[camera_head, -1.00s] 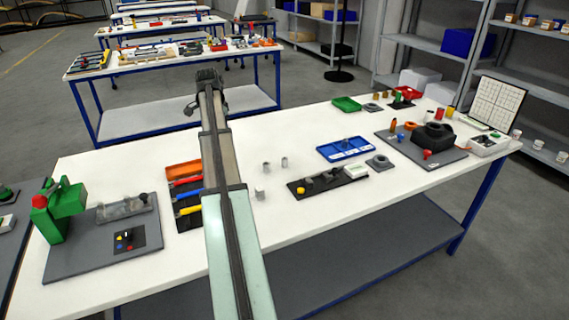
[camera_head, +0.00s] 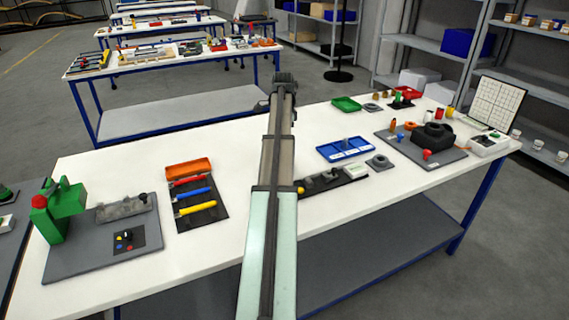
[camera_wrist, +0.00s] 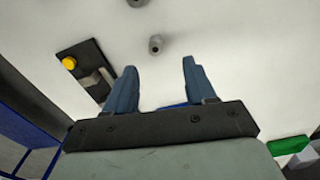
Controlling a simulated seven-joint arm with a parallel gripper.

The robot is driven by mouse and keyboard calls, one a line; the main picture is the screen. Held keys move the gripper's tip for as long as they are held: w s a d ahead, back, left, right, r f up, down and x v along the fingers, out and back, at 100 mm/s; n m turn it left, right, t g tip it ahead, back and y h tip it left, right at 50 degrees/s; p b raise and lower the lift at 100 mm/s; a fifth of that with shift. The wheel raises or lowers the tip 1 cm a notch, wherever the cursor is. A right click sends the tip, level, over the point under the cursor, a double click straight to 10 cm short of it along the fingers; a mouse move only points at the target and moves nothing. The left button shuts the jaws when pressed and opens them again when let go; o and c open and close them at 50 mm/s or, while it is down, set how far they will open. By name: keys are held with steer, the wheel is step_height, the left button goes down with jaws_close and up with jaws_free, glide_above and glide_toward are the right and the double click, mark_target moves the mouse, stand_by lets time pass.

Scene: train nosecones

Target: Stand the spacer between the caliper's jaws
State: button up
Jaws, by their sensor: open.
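My gripper (camera_wrist: 158,70) shows in the wrist view with two blue fingers spread apart and nothing between them. A small grey cylinder (camera_wrist: 155,44) stands on the white table just past the fingertips in the picture. A second grey piece (camera_wrist: 137,3) is cut by the top edge. I cannot tell whether either is the spacer. In the head view my arm hides these pieces, and the fingers cannot be made out. A dark board with a yellow knob (camera_wrist: 69,62) and grey parts lies to the left in the wrist view. I cannot pick out the caliper or its jaws for sure.
In the head view, the dark board (camera_head: 318,188) is partly behind my arm. A blue tray (camera_head: 345,149) lies right of it. An orange tray (camera_head: 188,169) and a tool mat (camera_head: 208,220) lie left. A green device (camera_head: 65,210) stands far left.

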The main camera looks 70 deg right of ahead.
step_height(320, 180, down, 5)
steer(key=shift+r, duration=0.2)
steer(key=shift+s+a+f, duration=0.15)
steer(key=shift+f, duration=1.15)
steer(key=shift+s+a+f, duration=0.1)
steer(key=shift+s+f, duration=0.05)
steer(key=shift+f, duration=1.15)
steer(key=shift+c, duration=0.4)
jaws_close()
